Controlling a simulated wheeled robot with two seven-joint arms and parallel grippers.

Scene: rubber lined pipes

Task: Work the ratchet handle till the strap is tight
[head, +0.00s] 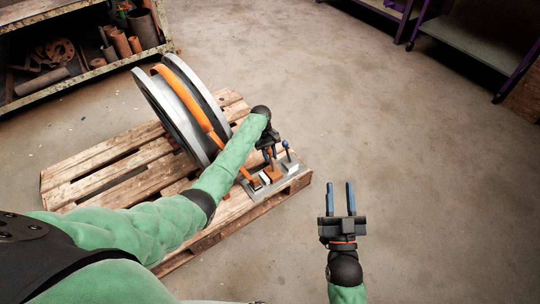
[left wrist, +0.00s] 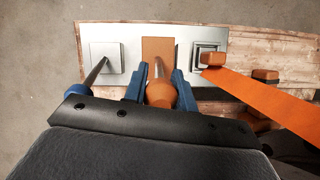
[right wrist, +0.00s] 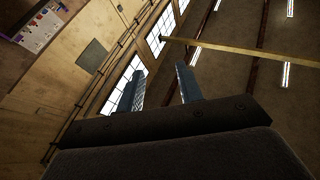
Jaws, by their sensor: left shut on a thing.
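An orange strap (head: 205,118) runs over a grey flanged reel (head: 160,112) that stands on a wooden pallet and comes down to a grey metal base plate (head: 292,186). It also shows in the left wrist view (left wrist: 262,97), entering a slotted block on the plate. My left gripper (head: 268,156) is over the plate. In the left wrist view its blue fingers (left wrist: 160,76) are shut on the orange ratchet handle (left wrist: 160,93). A second lever with a blue grip (left wrist: 77,90) rises from the plate beside it. My right gripper (head: 337,188) is open and empty, right of the pallet.
The pallet (head: 95,170) lies on a bare concrete floor. A shelf (head: 70,80) with pipes and rusty parts stands at the upper left. Purple-framed carts (head: 480,45) stand at the upper right. The floor around my right gripper is clear.

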